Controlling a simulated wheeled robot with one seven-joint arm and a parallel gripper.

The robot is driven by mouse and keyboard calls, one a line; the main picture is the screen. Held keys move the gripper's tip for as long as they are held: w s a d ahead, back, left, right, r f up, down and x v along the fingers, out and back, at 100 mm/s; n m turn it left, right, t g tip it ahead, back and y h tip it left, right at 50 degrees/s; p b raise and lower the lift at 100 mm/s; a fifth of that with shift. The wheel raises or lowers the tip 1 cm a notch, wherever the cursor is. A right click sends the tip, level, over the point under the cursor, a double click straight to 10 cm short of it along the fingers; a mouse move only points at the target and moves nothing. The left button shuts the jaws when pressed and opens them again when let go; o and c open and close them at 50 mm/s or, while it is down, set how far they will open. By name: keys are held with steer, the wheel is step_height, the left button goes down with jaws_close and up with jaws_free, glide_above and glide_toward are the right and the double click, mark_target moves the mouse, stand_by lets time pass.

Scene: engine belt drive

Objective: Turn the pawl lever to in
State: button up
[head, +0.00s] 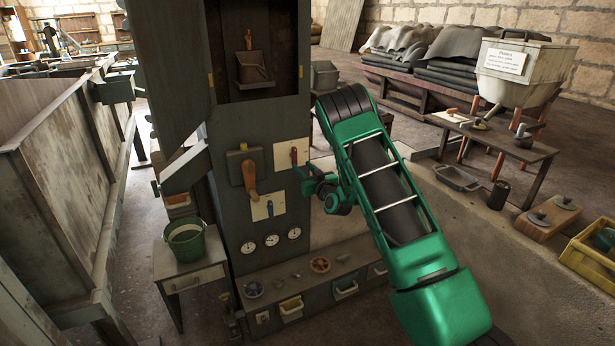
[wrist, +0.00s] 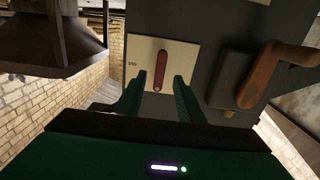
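A small red lever (wrist: 161,68) sits on a cream plate (wrist: 181,50) in the wrist view, standing nearly upright in the picture. The lever (head: 294,156) also shows on its plate at the right edge of the dark panel in the head view. Small lettering beside the lever is too blurred to read surely. No label naming the pawl is legible. My gripper (wrist: 160,78) is open, its two green fingers on either side of the lever in the picture, with nothing held. In the head view my gripper (head: 303,176) is just below and in front of that plate; contact cannot be told.
An orange crank handle (head: 249,178) on a dark box is left of the red lever, and appears on the right in the wrist view (wrist: 270,75). Gauges (head: 271,240) and a shelf (head: 320,272) lie lower.

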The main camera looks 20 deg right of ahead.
steer(key=shift+s+d, duration=0.15)
steer(key=shift+s, duration=2.05)
steer(key=s+d+r+g, duration=0.1)
steer(key=s+r+g, duration=0.3)
steer(key=s, duration=0.4)
steer(key=s+d+r+g, duration=0.1)
steer(key=s+r+g, duration=0.3)
steer(key=s, duration=0.5)
steer(key=s+r+m+g, duration=0.1)
steer(key=s+m+g, duration=0.1)
steer(key=s, duration=1.2)
steer(key=s+r+m+g, duration=0.1)
steer(key=s+g, duration=0.3)
steer(key=s, duration=1)
steer(key=s+d+r+m+g+h, duration=0.1)
steer(key=s+m+g, duration=0.3)
steer(key=s, duration=1)
steer(key=shift+s+r, duration=0.3)
steer(key=shift+r, duration=0.25)
steer(key=shift+d, duration=0.1)
